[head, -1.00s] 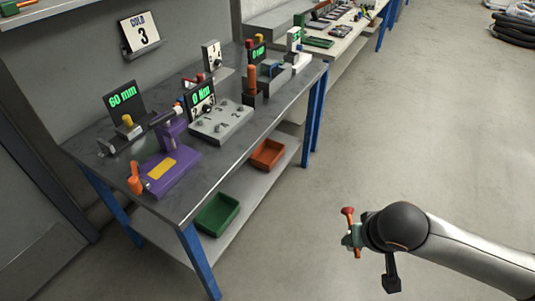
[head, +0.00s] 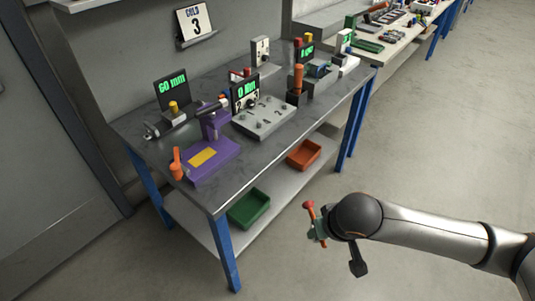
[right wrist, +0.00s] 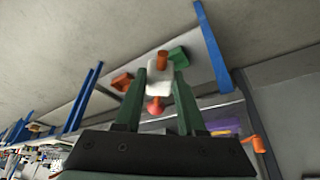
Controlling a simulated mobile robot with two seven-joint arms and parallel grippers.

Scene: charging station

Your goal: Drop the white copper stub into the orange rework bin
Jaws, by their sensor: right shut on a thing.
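My right gripper (head: 317,226) is out in front of the bench, over the open floor. In the right wrist view its green fingers (right wrist: 160,82) are shut on the white copper stub (right wrist: 160,76), a white block with a copper-orange end and a red knob at the opposite end. In the head view the red end (head: 309,206) shows beside the gripper. The orange rework bin (head: 304,155) sits on the bench's lower shelf, beyond the gripper, and looks empty; it also shows in the right wrist view (right wrist: 122,82). My left gripper is out of view.
A green bin (head: 248,208) stands on the same shelf, left of the orange one. Blue bench legs (head: 228,255) flank the shelf. The metal benchtop (head: 285,140) above carries a purple fixture (head: 210,157) and several devices. The floor in front is clear.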

